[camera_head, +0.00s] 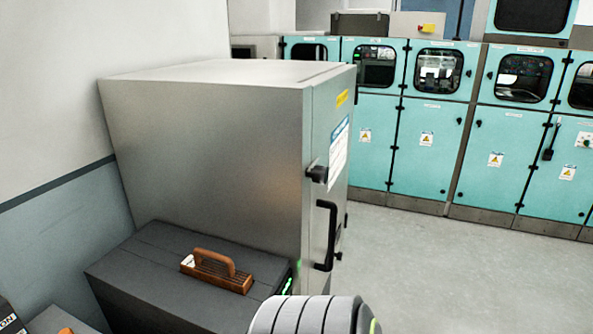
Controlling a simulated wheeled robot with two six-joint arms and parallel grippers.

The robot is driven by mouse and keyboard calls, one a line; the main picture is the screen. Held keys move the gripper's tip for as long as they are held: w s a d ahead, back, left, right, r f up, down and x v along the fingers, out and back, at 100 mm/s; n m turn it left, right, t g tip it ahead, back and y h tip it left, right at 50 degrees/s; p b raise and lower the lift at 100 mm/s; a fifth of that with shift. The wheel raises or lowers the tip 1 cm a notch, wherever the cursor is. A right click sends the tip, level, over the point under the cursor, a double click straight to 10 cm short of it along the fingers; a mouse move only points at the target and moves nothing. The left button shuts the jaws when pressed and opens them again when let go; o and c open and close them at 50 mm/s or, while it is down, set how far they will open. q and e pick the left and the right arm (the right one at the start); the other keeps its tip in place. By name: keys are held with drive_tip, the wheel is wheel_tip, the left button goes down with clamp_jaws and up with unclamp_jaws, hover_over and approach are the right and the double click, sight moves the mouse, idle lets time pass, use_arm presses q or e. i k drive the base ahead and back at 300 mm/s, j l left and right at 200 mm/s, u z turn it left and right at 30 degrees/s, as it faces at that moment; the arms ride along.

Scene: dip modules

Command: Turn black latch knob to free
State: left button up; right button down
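A black latch knob (317,174) sticks out from the front edge of a grey metal cabinet (210,140), near the upper part of its door. A black bar handle (327,236) is mounted on the same door below the knob. The door looks closed and is seen at a steep angle. A white and grey rounded segment of my arm (312,316) shows at the bottom edge, below the handle and apart from the knob. Neither gripper shows in the view.
A dark box (140,262) with a brown-handled piece (215,272) on top stands against the cabinet's near side. Teal cabinets (430,130) line the back. The grey floor (440,270) to the right is clear. A wall (50,90) closes the left.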

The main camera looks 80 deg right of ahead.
sight(319, 173)
drive_tip(key=z, duration=2.7)
